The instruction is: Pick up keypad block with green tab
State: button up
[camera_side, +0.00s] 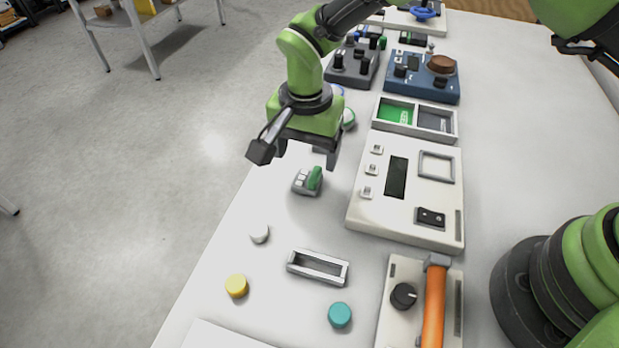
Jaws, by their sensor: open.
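My gripper (306,166) is above the block and points down. Its two fingers are apart, with nothing seen between them. The block shows just below the fingers in the picture, and I cannot tell the exact height between them.
A white panel (405,216) with switches lies to the right. A two-part tray (376,118) stands behind it. A grey frame (318,267), a white knob (260,233), a yellow cap (236,286) and a teal cap (340,315) lie in front. An orange-handled tool (434,305) rests at the front right.

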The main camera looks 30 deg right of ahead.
aim_at(308, 173)
notch_tip(308, 173, down, 5)
jog(key=shift+s+d+f, duration=0.1)
jog(key=shift+f, duration=0.05)
jog(key=shift+c, duration=0.4)
jog(key=c, duration=0.9)
